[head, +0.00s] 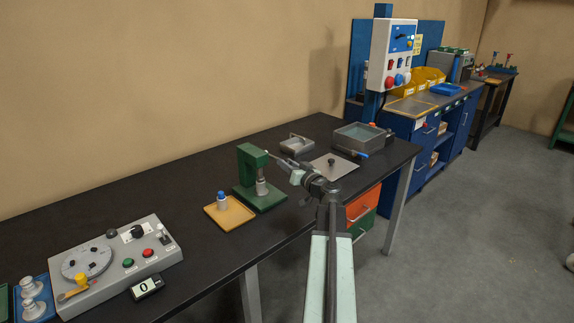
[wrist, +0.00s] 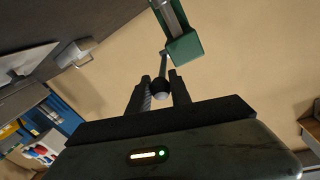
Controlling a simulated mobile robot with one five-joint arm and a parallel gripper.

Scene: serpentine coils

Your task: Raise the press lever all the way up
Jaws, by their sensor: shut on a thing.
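The green press (head: 247,168) stands on the black bench in the head view, its base flat on the top. In the wrist view the green press head (wrist: 184,47) is at the top. The press lever (wrist: 163,64) is a thin grey rod ending in a dark round knob (wrist: 160,89). My gripper (wrist: 160,86) has its two fingers on either side of this knob and is shut on it. In the head view my gripper (head: 290,168) is just right of the press head, and my wrist hides part of the lever.
A flat metal plate (head: 345,170), a small metal tray (head: 297,149) and a grey bin (head: 371,131) lie beyond. A control box (head: 95,275) sits at the near left.

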